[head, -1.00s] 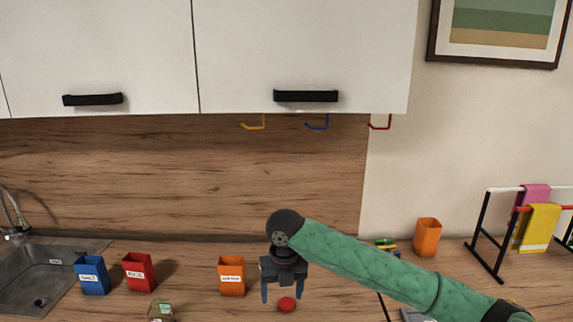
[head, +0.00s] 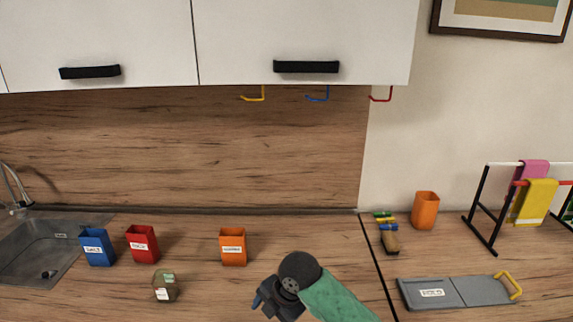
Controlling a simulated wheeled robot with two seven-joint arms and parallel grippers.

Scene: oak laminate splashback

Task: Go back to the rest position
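My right arm reaches in from the bottom edge of the head view, with a green sleeve and a dark round wrist. My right gripper (head: 261,302) is low in the view, in front of the orange labelled bin (head: 233,247) and a little to its right. The red ball is not visible. My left gripper is not in view.
A blue bin (head: 97,247), a red bin (head: 142,244) and a small olive container (head: 166,286) stand left. Right are an orange cup (head: 425,210), a grey tray (head: 457,291) with a yellow handle, and a towel rack (head: 480,202). The sink (head: 38,255) is far left.

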